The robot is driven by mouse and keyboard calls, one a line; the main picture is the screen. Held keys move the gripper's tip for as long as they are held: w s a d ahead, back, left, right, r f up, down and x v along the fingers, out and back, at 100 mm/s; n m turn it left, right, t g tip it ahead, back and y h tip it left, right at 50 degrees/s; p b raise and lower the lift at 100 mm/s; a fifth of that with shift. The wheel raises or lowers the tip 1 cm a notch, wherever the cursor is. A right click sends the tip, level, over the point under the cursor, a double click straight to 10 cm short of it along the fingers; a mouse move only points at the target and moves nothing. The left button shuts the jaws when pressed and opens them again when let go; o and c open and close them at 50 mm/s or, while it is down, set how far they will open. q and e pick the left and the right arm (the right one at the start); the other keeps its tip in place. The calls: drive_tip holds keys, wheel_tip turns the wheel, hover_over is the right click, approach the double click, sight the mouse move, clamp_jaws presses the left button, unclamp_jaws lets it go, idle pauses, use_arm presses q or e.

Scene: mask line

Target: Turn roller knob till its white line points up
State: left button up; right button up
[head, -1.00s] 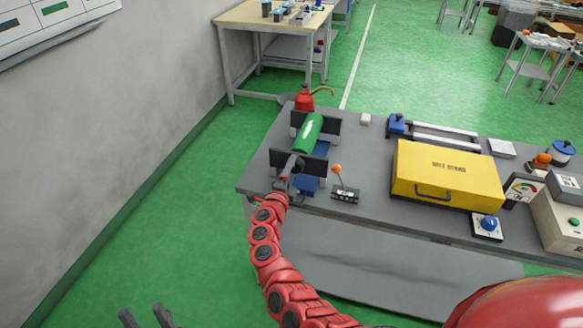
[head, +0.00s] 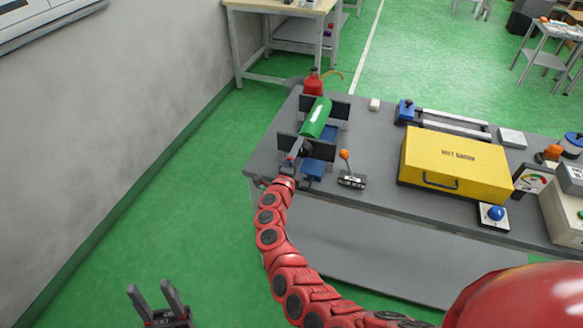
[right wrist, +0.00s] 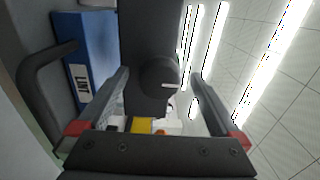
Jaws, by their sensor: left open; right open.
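The green roller (head: 314,122) with a white strip lies between two black end plates on the bench at its left end. Its dark round knob (right wrist: 155,75) shows in the right wrist view. A short white line on it lies level in that picture, pointing right, the side where ceiling lights show. My right gripper (right wrist: 160,76) is open, its fingers either side of the knob; I cannot tell if they touch it. In the head view the right gripper (head: 297,152) is at the near end plate. My left gripper (head: 154,290) is open and empty, low left over the floor.
A lever with an orange ball (head: 345,155) stands close right of the roller stand. A yellow case (head: 455,163) and a blue knob (head: 496,213) are farther right. A red bottle (head: 312,82) stands behind. A black bar handle (right wrist: 40,85) shows in the wrist view.

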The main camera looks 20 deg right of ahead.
drive_tip(key=b+v, duration=0.2)
drive_tip(key=v, duration=1.5)
drive_tip(key=shift+b, duration=0.35)
